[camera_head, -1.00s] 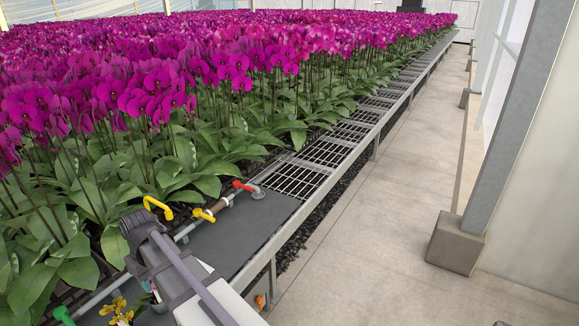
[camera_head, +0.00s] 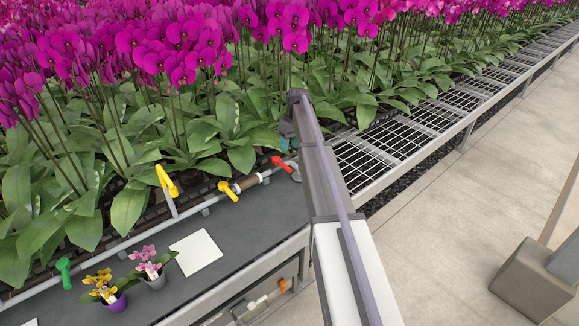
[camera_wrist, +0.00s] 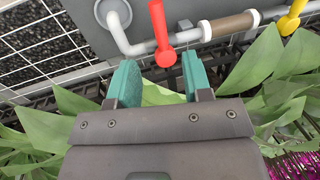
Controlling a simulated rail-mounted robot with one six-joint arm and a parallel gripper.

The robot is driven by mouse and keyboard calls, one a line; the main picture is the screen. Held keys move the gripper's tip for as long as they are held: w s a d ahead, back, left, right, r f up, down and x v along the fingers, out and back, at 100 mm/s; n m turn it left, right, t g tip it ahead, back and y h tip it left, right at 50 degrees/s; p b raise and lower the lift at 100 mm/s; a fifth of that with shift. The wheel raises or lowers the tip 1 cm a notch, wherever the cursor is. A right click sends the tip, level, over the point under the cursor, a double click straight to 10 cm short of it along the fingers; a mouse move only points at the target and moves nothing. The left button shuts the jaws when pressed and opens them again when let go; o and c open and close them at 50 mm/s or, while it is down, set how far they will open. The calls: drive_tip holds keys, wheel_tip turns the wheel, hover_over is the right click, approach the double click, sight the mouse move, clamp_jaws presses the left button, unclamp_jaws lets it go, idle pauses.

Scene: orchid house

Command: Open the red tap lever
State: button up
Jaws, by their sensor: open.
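The red tap lever (camera_head: 281,163) stands on the pipe along the bench in the head view, just left of my arm. My gripper is open, and the fingers hold nothing. In the head view my gripper (camera_head: 288,135) is mostly hidden behind my arm, near the lever. I cannot tell whether the fingers touch the lever.
The pipe also carries yellow levers (camera_head: 228,189) and a green lever (camera_head: 64,272). Two small potted orchids (camera_head: 152,266) and a white card (camera_head: 196,252) are on the dark mat. Orchid leaves (camera_wrist: 262,70) crowd around the fingers.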

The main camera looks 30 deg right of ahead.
sight(283, 167)
drive_tip(key=f+b, duration=0.2)
drive_tip(key=f, duration=0.1)
drive_tip(key=a+f+b, duration=0.1)
drive_tip(key=f+b, duration=0.4)
drive_tip(key=f, duration=0.1)
drive_tip(key=shift+s+a+b, duration=0.2)
drive_tip(key=shift+a+b, duration=0.1)
drive_tip(key=shift+b, duration=0.1)
drive_tip(key=shift+r, duration=0.1)
clamp_jaws()
